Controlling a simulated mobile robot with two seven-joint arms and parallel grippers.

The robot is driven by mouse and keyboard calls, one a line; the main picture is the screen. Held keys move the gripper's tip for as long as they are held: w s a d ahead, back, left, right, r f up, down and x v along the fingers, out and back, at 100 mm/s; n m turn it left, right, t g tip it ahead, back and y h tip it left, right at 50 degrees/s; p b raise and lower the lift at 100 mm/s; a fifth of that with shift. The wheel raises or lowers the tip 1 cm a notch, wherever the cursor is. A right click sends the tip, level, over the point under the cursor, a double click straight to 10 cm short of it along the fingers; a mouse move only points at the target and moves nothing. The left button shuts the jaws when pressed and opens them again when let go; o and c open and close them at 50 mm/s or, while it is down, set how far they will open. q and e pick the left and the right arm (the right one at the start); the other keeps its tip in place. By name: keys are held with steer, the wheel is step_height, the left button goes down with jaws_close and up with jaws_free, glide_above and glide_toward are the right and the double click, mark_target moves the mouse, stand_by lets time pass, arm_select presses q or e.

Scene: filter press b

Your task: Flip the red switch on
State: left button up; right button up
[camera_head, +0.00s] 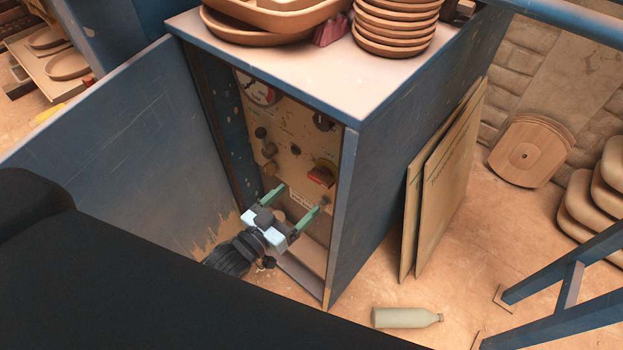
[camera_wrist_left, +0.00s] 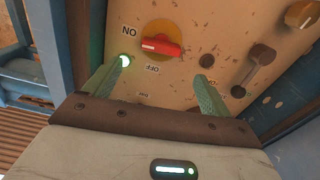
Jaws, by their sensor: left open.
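The red switch (camera_head: 322,173) is a rotary handle on the worn panel inside the open blue cabinet. In the left wrist view the red handle (camera_wrist_left: 163,47) sits on a round orange plate and lies nearly level, its white-marked end pointing left, close to the ON label (camera_wrist_left: 129,31). The OFF label (camera_wrist_left: 152,69) is below it. A small lamp (camera_wrist_left: 125,60) glows green beside my left fingertip. My left gripper (camera_head: 304,193) is open and empty, its green fingers (camera_wrist_left: 160,76) spread in front of the panel, just below the switch in the head view. My right gripper is out of view.
The open cabinet door (camera_head: 140,150) stands left of my left gripper. Dark knobs (camera_head: 270,150) and a gauge (camera_head: 260,88) are on the same panel. Trays and stacked plates (camera_head: 395,30) sit on the cabinet top. A bottle (camera_head: 405,318) lies on the floor.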

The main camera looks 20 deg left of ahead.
mark_target(317, 181)
arm_select(q)
steer(key=x, duration=0.7)
steer(key=shift+w+d+f, duration=0.1)
steer(key=shift+w, duration=0.2)
